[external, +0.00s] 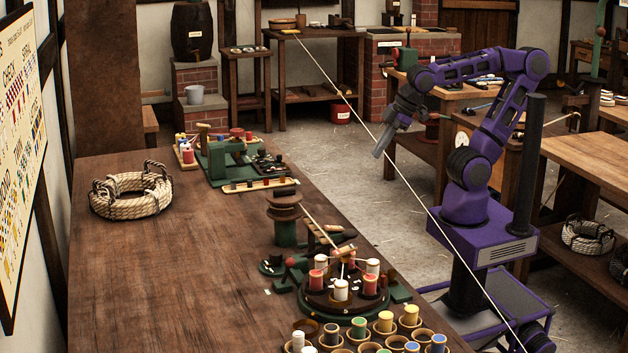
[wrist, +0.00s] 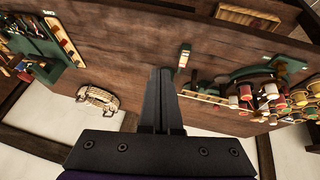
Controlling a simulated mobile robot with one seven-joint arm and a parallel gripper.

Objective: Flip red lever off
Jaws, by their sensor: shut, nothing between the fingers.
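My gripper (external: 380,150) is raised over the floor gap to the right of the long workbench (external: 150,260), fingers pointing down and left. In the wrist view its two dark fingers (wrist: 160,78) lie side by side, shut and empty. A green rope-making machine (external: 285,230) with red and white spools stands at the near right end of the bench, apart from my gripper. A small red part (external: 290,262) shows at its left side; I cannot tell whether it is the red lever. In the wrist view the spools (wrist: 268,90) lie right of my fingers, and no lever is clear.
A second green device (external: 225,160) stands at the far end. Wooden cups (external: 425,335) crowd the near edge. A taut cord crosses in front of my arm.

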